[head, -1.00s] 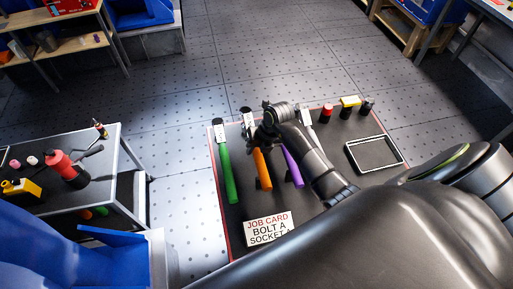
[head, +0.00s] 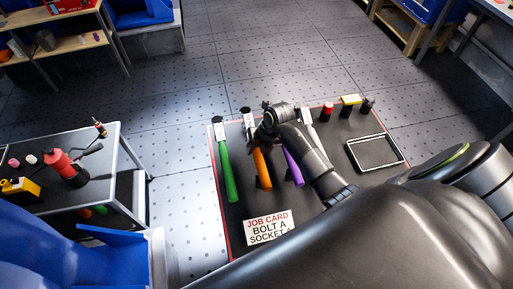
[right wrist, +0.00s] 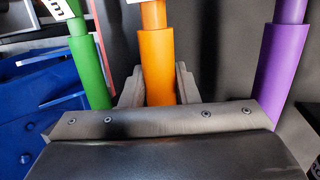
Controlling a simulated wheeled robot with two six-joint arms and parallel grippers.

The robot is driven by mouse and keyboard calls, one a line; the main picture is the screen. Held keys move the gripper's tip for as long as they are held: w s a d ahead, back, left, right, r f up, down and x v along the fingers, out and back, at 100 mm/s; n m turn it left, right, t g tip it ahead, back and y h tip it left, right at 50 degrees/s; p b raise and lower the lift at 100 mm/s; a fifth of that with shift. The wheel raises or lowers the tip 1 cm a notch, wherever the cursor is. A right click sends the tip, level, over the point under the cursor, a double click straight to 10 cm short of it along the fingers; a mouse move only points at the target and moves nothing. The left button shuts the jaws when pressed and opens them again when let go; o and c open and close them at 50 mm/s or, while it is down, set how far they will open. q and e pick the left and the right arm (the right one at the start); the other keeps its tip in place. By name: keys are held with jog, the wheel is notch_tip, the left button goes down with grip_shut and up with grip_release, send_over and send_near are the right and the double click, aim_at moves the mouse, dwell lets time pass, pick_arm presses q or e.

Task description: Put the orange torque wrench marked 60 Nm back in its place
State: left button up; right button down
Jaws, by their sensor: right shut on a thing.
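The orange torque wrench (head: 262,168) lies on the dark red-edged board (head: 225,230), between a green wrench (head: 228,175) and a purple wrench (head: 293,168). My right gripper (head: 262,138) is over its upper part and partly hides it. In the right wrist view the orange handle (right wrist: 158,65) stands between the two fingers (right wrist: 158,88), which are shut on it. The green handle (right wrist: 88,65) and purple handle (right wrist: 283,55) show on either side. The 60 Nm marking cannot be read. My left gripper is not in view.
A job card (head: 268,228) lies at the board's near edge. A black tray with a white rim (head: 349,155) and several small items, one a red-topped cylinder (head: 327,112), sit at the right. A side table (head: 118,150) with tools stands at the left.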

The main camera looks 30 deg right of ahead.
jog(key=shift+f+b, duration=0.7)
jog(key=shift+f, duration=0.25)
jog(key=c, duration=1.1)
grip_release()
jog(key=shift+r, duration=0.1)
jog(key=shift+o, duration=0.3)
jog(key=shift+s, duration=0.1)
jog(key=b+v, duration=0.2)
jog(key=v, duration=1.5)
jog(key=shift+r, duration=0.15)
